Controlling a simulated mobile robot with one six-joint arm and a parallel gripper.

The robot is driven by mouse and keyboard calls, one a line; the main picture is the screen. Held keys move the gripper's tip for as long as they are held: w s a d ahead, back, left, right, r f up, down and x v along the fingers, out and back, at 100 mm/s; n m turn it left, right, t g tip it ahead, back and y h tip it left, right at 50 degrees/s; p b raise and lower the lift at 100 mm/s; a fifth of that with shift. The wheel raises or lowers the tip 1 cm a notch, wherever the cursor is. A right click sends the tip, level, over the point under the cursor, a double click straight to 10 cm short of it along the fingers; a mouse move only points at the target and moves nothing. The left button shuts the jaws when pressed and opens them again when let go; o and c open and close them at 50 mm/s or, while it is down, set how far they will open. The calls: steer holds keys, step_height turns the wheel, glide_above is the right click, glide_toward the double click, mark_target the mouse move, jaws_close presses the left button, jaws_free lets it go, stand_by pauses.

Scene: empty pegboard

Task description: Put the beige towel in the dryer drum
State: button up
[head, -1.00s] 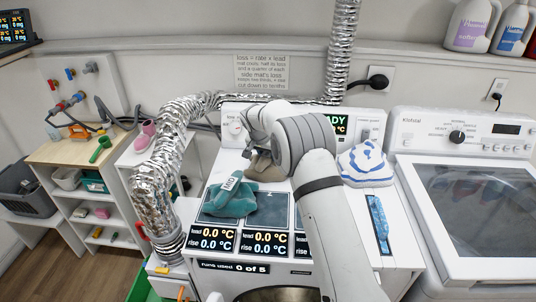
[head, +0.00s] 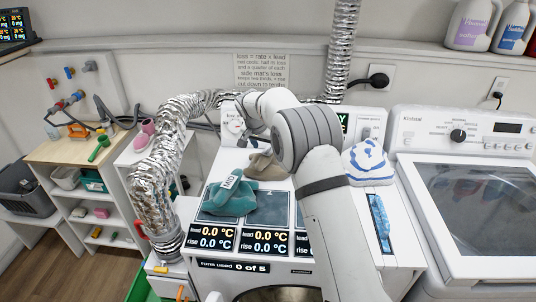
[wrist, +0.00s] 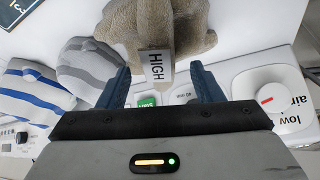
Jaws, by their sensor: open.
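The beige towel (head: 264,167) lies bunched on top of the dryer, behind the dark mats and partly behind my arm. In the wrist view the towel (wrist: 160,22) shows a white tag reading HIGH. My gripper (wrist: 160,88) is open, with its two dark blue fingers on either side of the tag. The towel's bulk is beyond the fingertips; I cannot tell whether they touch it. In the head view the gripper is mostly hidden by my arm. The dryer's round drum opening (head: 282,295) shows only at the bottom edge, partly cut off.
A teal towel (head: 231,200) lies on the left mat. A blue-striped towel (head: 367,163) sits right of my arm, and a grey-striped one (wrist: 88,62) shows in the wrist view. A foil duct (head: 155,190) stands left; a washer (head: 470,190) stands right.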

steer(key=b+v, duration=0.1)
steer(key=v, duration=0.6)
steer(key=s+d+r+n, duration=0.1)
steer(key=s+d+r, duration=0.2)
steer(key=s+d, duration=0.3)
steer(key=s+d+r+n+y, duration=0.1)
steer(key=s+d+r, duration=0.25)
steer(key=s, duration=0.45)
steer(key=s+d+r, duration=0.3)
steer(key=s+d, duration=0.3)
steer(key=s, duration=0.1)
steer(key=s+d+f+n, duration=0.1)
steer(key=s+d+f, duration=0.2)
steer(key=s, duration=0.8)
steer(key=s+d+f+n+y, duration=0.1)
steer(key=s+d+f, duration=0.2)
steer(key=s, duration=0.8)
steer(key=shift+s+g, duration=0.3)
steer(key=shift+s, duration=0.05)
steer(key=shift+d, duration=0.1)
steer(key=shift+c, duration=0.4)
